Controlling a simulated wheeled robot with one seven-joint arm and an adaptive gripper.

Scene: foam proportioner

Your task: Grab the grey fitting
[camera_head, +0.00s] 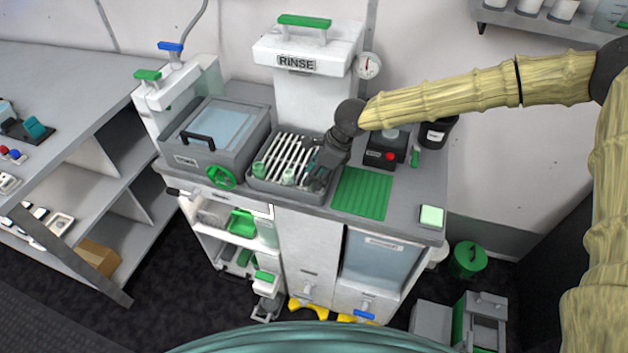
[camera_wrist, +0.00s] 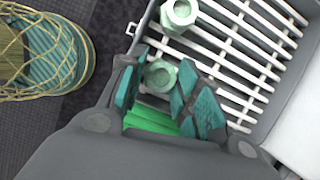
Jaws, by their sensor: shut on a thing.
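The grey fitting (camera_wrist: 160,76), pale grey-green with a hex rim and a round bore, sits between the teal finger pads of my gripper (camera_wrist: 157,88) in the wrist view. My gripper is shut on it at the edge of the slatted tray. In the head view, my gripper (camera_head: 316,175) is at the tray's right end, and the fitting is mostly hidden by the fingers. A second, similar fitting (camera_wrist: 180,12) rests on the white slats, apart from my gripper; it also shows in the head view (camera_head: 288,177).
The grey tray (camera_head: 290,191) with white slats stands on the counter. A green ribbed mat (camera_head: 361,193) lies to its right, with a black box with a red button (camera_head: 382,152) behind. The RINSE tower (camera_head: 312,95) rises behind the tray. A lidded basin (camera_head: 215,130) is on the left.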

